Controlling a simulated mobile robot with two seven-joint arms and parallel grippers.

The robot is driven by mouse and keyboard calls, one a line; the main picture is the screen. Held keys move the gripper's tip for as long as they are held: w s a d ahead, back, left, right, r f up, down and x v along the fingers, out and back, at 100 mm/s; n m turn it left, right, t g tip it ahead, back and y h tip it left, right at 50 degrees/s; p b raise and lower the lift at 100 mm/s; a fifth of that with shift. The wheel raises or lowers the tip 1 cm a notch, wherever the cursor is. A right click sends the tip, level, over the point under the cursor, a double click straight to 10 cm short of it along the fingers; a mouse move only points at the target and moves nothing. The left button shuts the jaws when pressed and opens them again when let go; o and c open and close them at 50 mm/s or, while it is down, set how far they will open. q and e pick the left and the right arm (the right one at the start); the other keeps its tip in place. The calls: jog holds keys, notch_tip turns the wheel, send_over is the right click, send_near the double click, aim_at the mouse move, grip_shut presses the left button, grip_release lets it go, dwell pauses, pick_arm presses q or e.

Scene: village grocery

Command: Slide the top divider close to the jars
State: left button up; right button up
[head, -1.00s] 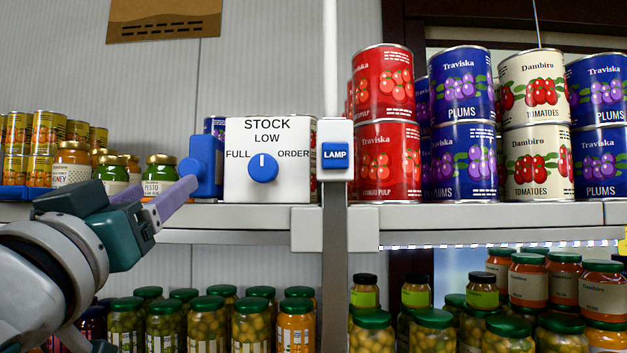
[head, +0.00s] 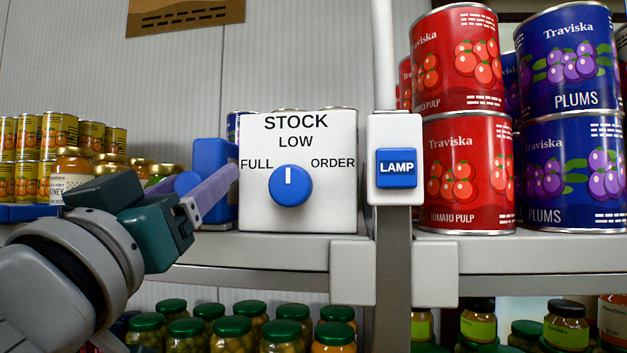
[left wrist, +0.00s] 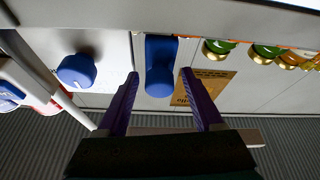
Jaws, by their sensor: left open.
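The blue top divider (head: 210,150) stands on the upper shelf, just left of the white STOCK panel. It also shows in the left wrist view (left wrist: 160,65), roughly between my two fingers. My left gripper (head: 211,178) is open, its purple fingers reaching toward the divider; in the left wrist view (left wrist: 159,82) the fingers lie on either side of its blue part. I cannot tell whether they touch it. The jars (head: 73,164) stand left of the divider, partly hidden by my left arm, with a gap to the divider. My right gripper is not in view.
The STOCK panel (head: 340,205) with its blue knob (head: 290,185) stands close right of the divider. A LAMP switch (head: 397,168) sits on the post beside it. Yellow cans (head: 60,130) stand behind the jars. Red and blue cans fill the right; green-lidded jars (head: 185,335) stand below.

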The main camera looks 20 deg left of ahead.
pick_arm(q)
jog(key=shift+c, duration=0.2)
grip_shut()
dwell(0.3)
dwell(0.8)
